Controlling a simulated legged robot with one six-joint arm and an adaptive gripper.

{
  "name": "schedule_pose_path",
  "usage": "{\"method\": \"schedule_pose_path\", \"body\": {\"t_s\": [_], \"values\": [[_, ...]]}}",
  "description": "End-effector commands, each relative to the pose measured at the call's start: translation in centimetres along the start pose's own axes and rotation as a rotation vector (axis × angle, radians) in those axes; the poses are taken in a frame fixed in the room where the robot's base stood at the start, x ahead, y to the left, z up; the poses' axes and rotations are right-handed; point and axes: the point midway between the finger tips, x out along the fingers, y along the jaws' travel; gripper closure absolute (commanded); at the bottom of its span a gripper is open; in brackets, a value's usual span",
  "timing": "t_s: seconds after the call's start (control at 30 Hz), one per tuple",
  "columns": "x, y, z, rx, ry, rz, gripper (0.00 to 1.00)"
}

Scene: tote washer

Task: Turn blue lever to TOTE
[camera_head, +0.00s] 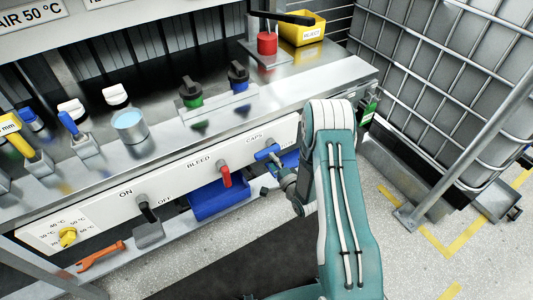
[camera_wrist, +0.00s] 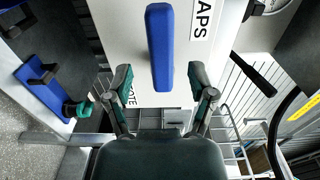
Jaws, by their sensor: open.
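The blue lever (camera_head: 267,152) sits on the white front panel by the CAPS label (camera_head: 254,138). In the wrist view the blue lever (camera_wrist: 160,45) stands lengthwise up the picture, with part of the CAPS label (camera_wrist: 202,18) on its right and a partly covered label ending in "TE" (camera_wrist: 130,97) at lower left. My gripper (camera_wrist: 161,82) is open, with one finger on each side of the lever's lower end and a visible gap on both sides. In the head view my gripper (camera_head: 274,178) is just below the lever, partly hidden by my arm.
A red lever (camera_head: 225,174) at BLEED, a black lever (camera_head: 148,211) at ON/OFF and a yellow knob (camera_head: 68,237) share the panel. A blue bin (camera_head: 215,200) sits below it. A caged tank (camera_head: 440,80) stands at right.

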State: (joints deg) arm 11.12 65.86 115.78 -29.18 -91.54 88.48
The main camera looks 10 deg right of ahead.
Motion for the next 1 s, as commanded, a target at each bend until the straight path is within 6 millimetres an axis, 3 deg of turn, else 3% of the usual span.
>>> {"method": "schedule_pose_path", "body": {"t_s": [0.23, 0.6, 0.63, 0.7, 0.8, 1.0], "values": [[3.7, 0.1, 0.0, -0.001, -0.001, 0.0, 0.29], [4.5, 0.0, 0.0, -0.001, 0.001, 0.002, 0.29], [4.5, 0.0, 0.0, -0.001, 0.001, 0.002, 0.33], [4.5, 0.0, 0.0, -0.001, 0.001, 0.002, 0.64], [4.5, 0.0, 0.0, -0.001, 0.001, 0.002, 1.0], [4.5, 0.1, 0.0, -0.002, 0.001, 0.003, 1.0]]}}
